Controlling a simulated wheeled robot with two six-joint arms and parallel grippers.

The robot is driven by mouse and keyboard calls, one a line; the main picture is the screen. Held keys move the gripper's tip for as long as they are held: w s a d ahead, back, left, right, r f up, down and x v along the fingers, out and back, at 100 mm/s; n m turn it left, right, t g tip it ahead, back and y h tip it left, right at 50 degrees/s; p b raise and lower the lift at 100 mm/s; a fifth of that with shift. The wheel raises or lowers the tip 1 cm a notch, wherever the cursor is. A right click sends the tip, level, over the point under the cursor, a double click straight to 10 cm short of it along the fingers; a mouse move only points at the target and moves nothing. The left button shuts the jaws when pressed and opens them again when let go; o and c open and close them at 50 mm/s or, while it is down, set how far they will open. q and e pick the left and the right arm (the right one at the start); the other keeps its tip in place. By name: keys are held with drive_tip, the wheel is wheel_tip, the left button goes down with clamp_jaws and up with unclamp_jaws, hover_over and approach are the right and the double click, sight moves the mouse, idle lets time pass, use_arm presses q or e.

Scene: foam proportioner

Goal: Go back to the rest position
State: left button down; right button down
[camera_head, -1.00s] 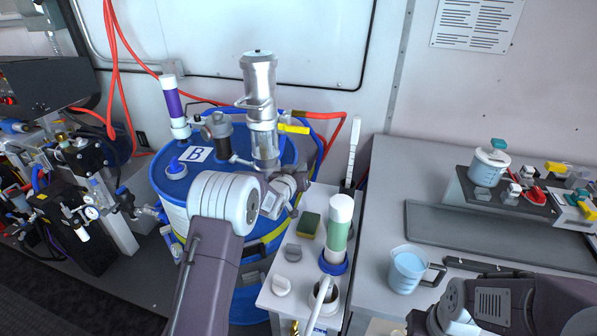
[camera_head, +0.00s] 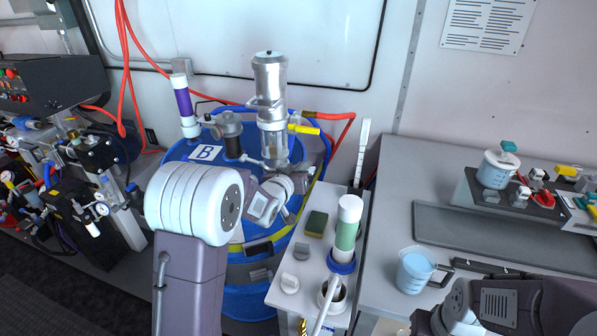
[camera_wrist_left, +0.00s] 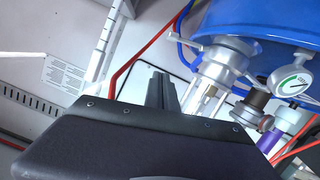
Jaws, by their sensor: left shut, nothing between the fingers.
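My left arm reaches in from the bottom of the head view, with its pale wrist links beside the blue drum (camera_head: 262,282). My left gripper shows in the left wrist view (camera_wrist_left: 161,91), with its dark fingers shut and nothing between them. In the head view its fingertips are hard to make out behind the arm. The drum also shows in the left wrist view (camera_wrist_left: 262,22), with pump fittings and a round gauge (camera_wrist_left: 293,82) near the fingers. My right arm shows at the lower right of the head view; its gripper is not visible.
A silver pump (camera_head: 270,95) and a purple-banded tube (camera_head: 184,103) stand on the drum. A narrow stand holds a green-banded tube (camera_head: 346,232) and a sponge (camera_head: 316,223). A blue-filled jug (camera_head: 413,272) is on the grey bench (camera_head: 395,190), close to my right arm.

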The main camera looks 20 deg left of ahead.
use_arm(q)
drive_tip(key=s+d+r, duration=0.2)
drive_tip(key=s+r, duration=0.1)
drive_tip(key=s, duration=0.1)
drive_tip(key=s+f+g, duration=0.7)
drive_tip(key=s+f, duration=0.2)
drive_tip(key=s, duration=0.5)
drive_tip(key=s+a+f+m+g+y, duration=0.1)
drive_tip(key=s+f+g, duration=0.6)
drive_tip(key=s, duration=0.8)
wheel_tip(320, 180, down, 3)
drive_tip(key=shift+a+r+p, duration=0.15)
drive_tip(key=shift+p, duration=0.15)
